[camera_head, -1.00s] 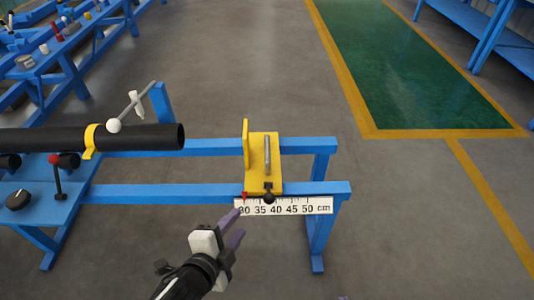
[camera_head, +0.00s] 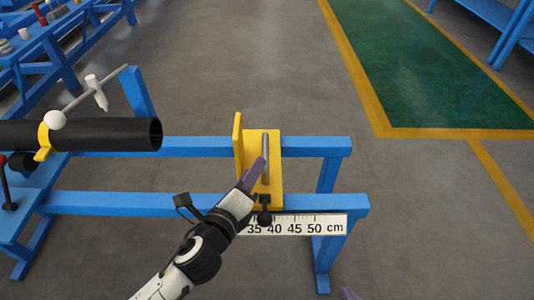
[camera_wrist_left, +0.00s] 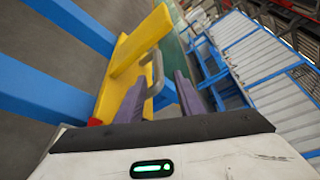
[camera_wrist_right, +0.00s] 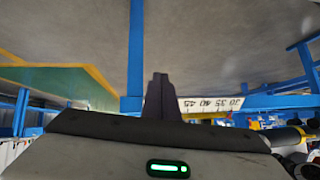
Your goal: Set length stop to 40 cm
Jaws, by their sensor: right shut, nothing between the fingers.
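The yellow length stop (camera_head: 275,180) sits across the two blue rails, with an upright plate on its left side, a grey bar handle (camera_head: 265,150) and a black knob (camera_head: 264,217). The white scale (camera_head: 300,224) shows 35 to 50 cm; its low end and the red pointer are hidden behind my left gripper (camera_head: 254,175). In the left wrist view the left fingers are open, with the handle (camera_wrist_left: 157,72) showing between them; I cannot tell whether they touch it. My right gripper (camera_wrist_right: 160,95) is shut and empty; only its tip shows in the head view (camera_head: 348,293).
A black pipe (camera_head: 100,135) with a yellow clamp (camera_head: 43,142) lies left of the stop, its open end facing it. A blue upright post (camera_head: 138,92) stands behind the pipe. The rails right of the stop are clear. Grey floor surrounds the frame.

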